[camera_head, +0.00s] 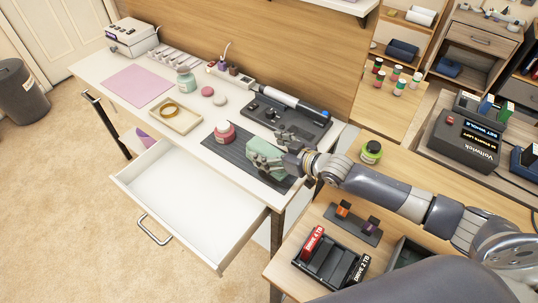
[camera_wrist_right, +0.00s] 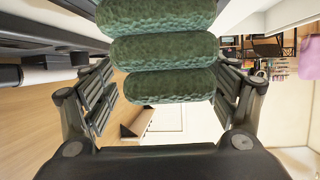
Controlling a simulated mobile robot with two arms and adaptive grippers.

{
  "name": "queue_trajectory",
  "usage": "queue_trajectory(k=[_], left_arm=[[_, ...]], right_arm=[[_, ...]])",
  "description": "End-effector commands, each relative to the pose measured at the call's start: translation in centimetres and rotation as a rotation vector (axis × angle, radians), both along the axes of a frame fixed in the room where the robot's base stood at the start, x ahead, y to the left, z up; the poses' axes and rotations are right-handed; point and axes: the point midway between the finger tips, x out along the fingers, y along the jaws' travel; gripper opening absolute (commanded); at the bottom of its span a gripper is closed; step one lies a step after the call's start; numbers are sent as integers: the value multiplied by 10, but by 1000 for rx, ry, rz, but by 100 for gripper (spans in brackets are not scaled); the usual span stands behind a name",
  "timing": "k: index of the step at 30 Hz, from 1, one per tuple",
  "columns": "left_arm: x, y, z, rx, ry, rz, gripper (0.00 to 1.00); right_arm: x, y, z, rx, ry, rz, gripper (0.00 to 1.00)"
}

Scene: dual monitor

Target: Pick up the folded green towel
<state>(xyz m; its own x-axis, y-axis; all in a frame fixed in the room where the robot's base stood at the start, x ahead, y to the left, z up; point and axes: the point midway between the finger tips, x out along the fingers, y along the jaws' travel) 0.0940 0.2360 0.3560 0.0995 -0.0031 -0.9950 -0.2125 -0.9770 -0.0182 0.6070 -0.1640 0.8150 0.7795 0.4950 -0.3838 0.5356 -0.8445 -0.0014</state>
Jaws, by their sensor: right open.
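The folded green towel (camera_head: 262,147) lies on the dark ribbed mat (camera_head: 228,150) on the white desk, partly hidden by my right gripper. My right gripper (camera_head: 273,149) reaches in from the right, with its fingers around the towel. In the right wrist view the towel (camera_wrist_right: 160,48) shows as three thick rolled green layers between the two finger pads of the open gripper (camera_wrist_right: 165,98). Gaps show between the pads and the lower layer; I cannot tell whether the pads touch the towel higher up. My left gripper is not in view.
A pink jar (camera_head: 225,133) stands just left of the towel. A dark tray (camera_head: 290,112) with a white cylinder lies behind it. A white drawer (camera_head: 190,190) stands open and empty in front. A green-lidded jar (camera_head: 371,152) stands near my right forearm.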

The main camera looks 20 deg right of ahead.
Motion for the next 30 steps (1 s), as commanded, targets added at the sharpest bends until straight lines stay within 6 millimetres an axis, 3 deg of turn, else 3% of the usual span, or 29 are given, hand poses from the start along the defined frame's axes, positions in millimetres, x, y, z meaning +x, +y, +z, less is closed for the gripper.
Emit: queue_trajectory(k=[8,12,15,30], left_arm=[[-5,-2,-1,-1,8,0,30],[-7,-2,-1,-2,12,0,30],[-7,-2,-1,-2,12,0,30],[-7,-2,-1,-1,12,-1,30]], right_arm=[[2,1,-1,-1,-1,-1,80],[2,1,-1,-1,-1,-1,48],[2,1,-2,-2,0,-1,31],[1,1,-2,-3,4,0,29]])
